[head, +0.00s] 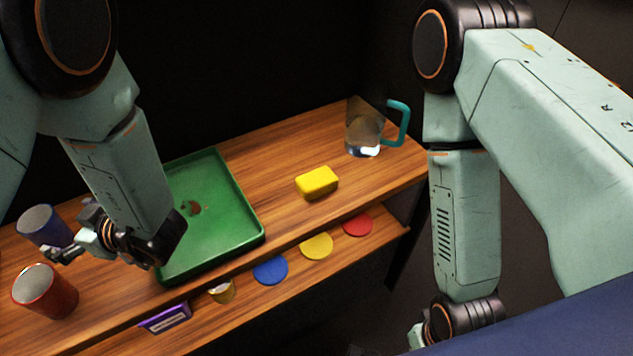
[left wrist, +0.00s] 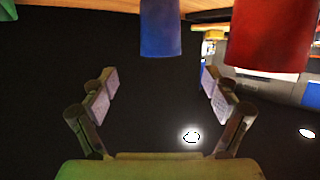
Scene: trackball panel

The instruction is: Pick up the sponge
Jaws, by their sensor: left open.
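The yellow sponge (head: 317,183) lies on the wooden table to the right of the green tray, with nothing touching it. My left gripper (head: 68,248) is at the table's left end, near the blue cup and the red cup, well away from the sponge. In the left wrist view its fingers (left wrist: 158,92) are spread wide with nothing between them. My right gripper (head: 418,336) shows only in small part at the bottom, beside the table, and its jaws are hidden.
The green tray (head: 238,205) lies between my left arm and the sponge. A clear pitcher (head: 363,135) with a teal handle stands behind the sponge. The blue cup (head: 40,224) and red cup (head: 50,290) stand left. A lower shelf holds blue (head: 270,270), yellow (head: 316,246) and red (head: 357,224) discs.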

